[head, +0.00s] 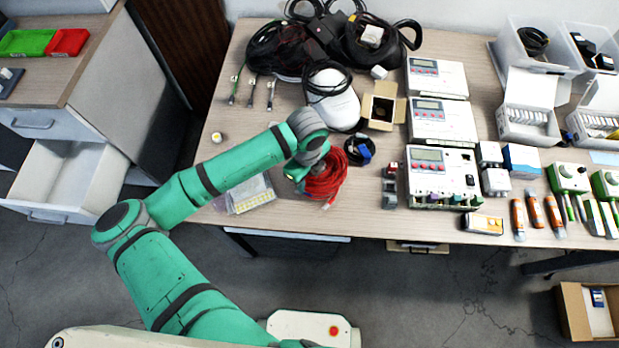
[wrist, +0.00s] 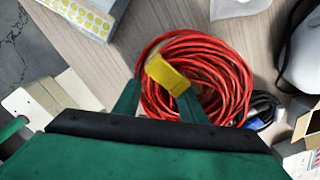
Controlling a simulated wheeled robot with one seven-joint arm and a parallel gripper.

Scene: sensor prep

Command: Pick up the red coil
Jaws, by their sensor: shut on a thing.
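The red coil (head: 327,181) is a bundle of red cable near the front edge of the table, left of the middle. It also shows in the wrist view (wrist: 228,70), where it lies right in front of my gripper (wrist: 158,100). A yellow piece (wrist: 168,74) shows between the fingertips, over the coil. My gripper is shut on the coil, with the fingers reaching into its near side; the exact grip is partly hidden. In the head view my wrist covers part of the coil. The coil appears to be at or close to the table top.
A small black and blue cable (head: 359,151) lies close to the coil's right. An open cardboard box (head: 382,107) and a white rounded device (head: 333,100) stand behind. Flat packets (head: 250,193) lie to the left. White meter boxes (head: 440,178) stand to the right.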

